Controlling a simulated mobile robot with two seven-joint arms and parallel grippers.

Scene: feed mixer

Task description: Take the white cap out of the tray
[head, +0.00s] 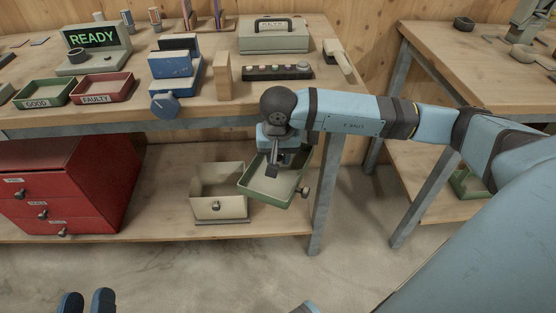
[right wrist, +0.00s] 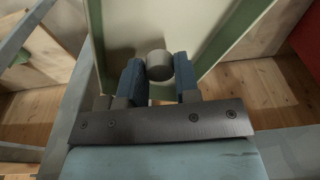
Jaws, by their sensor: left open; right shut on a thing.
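A cream tray with green walls (head: 262,192) is at the front of the lower shelf, beside the bench leg, with a dark knob at its right corner. Its pale inside also shows in the right wrist view (right wrist: 122,18). My right gripper (head: 272,172) reaches down over the tray. In the right wrist view its blue fingers are shut on a round pale cap (right wrist: 159,65), which looks grey in the shade. The cap is in front of the tray floor; I cannot tell if it touches it. My left gripper (head: 87,302) is open and empty at the bottom left, partly cut off.
An open cream box (head: 217,207) with a knob stands left of the tray. Red drawers (head: 65,185) are further left.

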